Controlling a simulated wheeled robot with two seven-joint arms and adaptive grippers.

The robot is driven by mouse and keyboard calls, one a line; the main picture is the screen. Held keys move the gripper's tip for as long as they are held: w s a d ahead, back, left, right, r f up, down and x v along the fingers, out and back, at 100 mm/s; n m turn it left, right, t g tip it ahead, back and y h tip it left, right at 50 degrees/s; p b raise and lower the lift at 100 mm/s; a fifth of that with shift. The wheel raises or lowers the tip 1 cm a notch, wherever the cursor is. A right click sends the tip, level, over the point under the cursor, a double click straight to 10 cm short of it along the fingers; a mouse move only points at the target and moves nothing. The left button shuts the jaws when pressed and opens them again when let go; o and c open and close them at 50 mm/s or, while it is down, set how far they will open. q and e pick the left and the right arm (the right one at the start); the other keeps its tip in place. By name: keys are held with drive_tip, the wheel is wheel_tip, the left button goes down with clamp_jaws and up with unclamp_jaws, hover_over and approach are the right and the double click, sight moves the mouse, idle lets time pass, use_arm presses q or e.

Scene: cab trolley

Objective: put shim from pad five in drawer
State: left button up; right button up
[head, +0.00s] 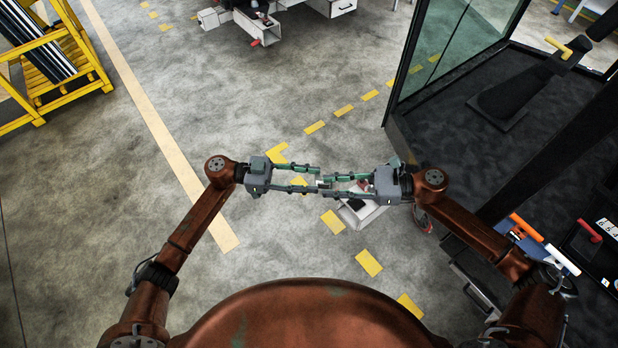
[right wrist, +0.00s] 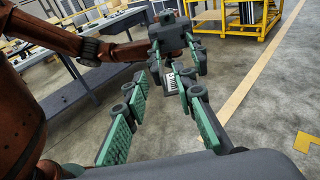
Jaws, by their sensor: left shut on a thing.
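My left gripper (head: 319,180) and my right gripper (head: 333,186) face each other in mid-air at the middle of the head view. My left gripper is shut on a small pale piece, which I take for the shim (right wrist: 171,84); its marking is too small to read. In the right wrist view, the piece lies between the tips of my left gripper (right wrist: 180,72) and my right gripper (right wrist: 163,88). My right gripper's fingers stand apart, around or just short of the piece. I cannot pick out pad five or the drawer for certain.
A white box-like thing (head: 356,214) with a dark top shows below my right gripper, partly hidden. At the right are a dark panel with number labels (head: 606,225), a red handle (head: 589,231) and an orange handle (head: 526,228). A glass-sided cab (head: 455,45) stands behind.

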drive_tip(key=d+r, duration=0.2)
drive_tip(key=d, duration=0.9)
drive_tip(key=s+d+f+m+t+h, duration=0.35)
drive_tip(key=d+f+m, duration=0.6)
drive_tip(key=f, duration=0.75)
drive_tip(key=s+d+f+m+t+h, duration=0.3)
drive_tip(key=d+f+m+h, duration=0.25)
drive_tip(key=f+m, duration=1)
drive_tip(key=s+d+f+m+t+h, duration=0.3)
drive_tip(key=d+f+m, duration=0.5)
drive_tip(key=f, duration=1.2)
drive_tip(key=s+d+f+m+g+h, duration=0.2)
drive_tip(key=s+f+m+g+h, duration=0.2)
drive_tip(key=s+f+m, duration=0.85)
drive_tip(key=s+a+f+m+g, duration=0.2)
drive_tip(key=s+f, duration=0.1)
drive_tip(key=s, duration=0.6)
drive_tip(key=s+a+f+m+g, duration=0.2)
drive_tip(key=s+a+f, duration=0.1)
drive_tip(key=s, duration=0.6)
drive_tip(key=s+a+f+m+g, duration=0.2)
drive_tip(key=s+a+f, duration=0.1)
drive_tip(key=s, duration=0.7)
drive_tip(key=shift+a+f, duration=0.15)
drive_tip(key=shift+f, duration=0.55)
